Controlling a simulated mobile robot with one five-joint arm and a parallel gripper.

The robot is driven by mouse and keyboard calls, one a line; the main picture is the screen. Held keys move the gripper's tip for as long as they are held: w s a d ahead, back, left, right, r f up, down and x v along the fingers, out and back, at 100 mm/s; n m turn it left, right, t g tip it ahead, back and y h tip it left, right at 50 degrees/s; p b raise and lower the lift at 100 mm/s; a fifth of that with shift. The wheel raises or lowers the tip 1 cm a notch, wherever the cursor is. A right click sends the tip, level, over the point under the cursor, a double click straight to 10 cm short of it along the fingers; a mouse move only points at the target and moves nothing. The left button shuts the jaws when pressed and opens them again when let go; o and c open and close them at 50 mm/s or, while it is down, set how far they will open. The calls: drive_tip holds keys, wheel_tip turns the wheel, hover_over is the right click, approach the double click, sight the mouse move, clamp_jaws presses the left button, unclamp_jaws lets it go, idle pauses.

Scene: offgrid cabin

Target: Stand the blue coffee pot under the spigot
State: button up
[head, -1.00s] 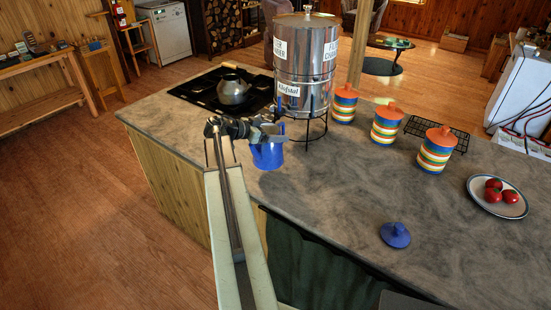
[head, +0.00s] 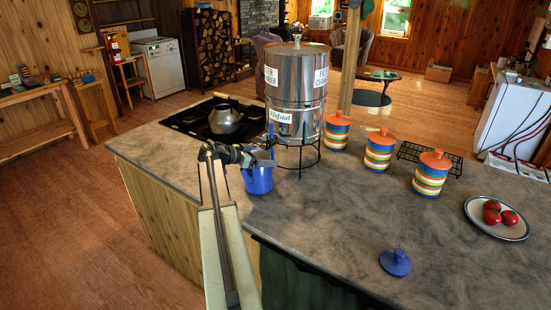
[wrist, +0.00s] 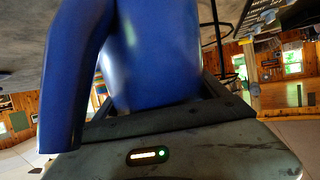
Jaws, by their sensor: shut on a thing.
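The blue coffee pot (head: 258,180) is upright and lidless at the counter's near edge, in front of and slightly left of the steel water urn (head: 295,95). A small blue piece (head: 271,132) at the urn's lower left looks like the spigot handle; the outlet is hard to make out. My gripper (head: 246,158) is shut on the pot at its upper left side. In the wrist view the pot's blue body (wrist: 150,55) fills the middle, with a blue handle or spout at left. I cannot tell whether its base touches the counter.
The urn stands on a black wire stand (head: 300,158). A kettle (head: 225,118) sits on the stove behind. Striped canisters (head: 378,155) stand to the right. The blue lid (head: 396,263) and a plate of tomatoes (head: 478,217) lie farther right. The middle counter is clear.

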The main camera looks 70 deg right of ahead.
drive_tip(key=b+x, duration=0.1)
drive_tip(key=x, duration=0.1)
drive_tip(key=b+x, duration=0.1)
drive_tip(key=x, duration=0.2)
drive_tip(key=shift+s+d, duration=0.3)
drive_tip(key=o, duration=2)
drive_tip(key=shift+r, duration=0.1)
drive_tip(key=shift+c, duration=0.2)
drive_tip(key=p+v, duration=0.5)
drive_tip(key=v, duration=0.7)
drive_tip(key=shift+w+r, duration=0.1)
drive_tip(key=shift+w, duration=0.05)
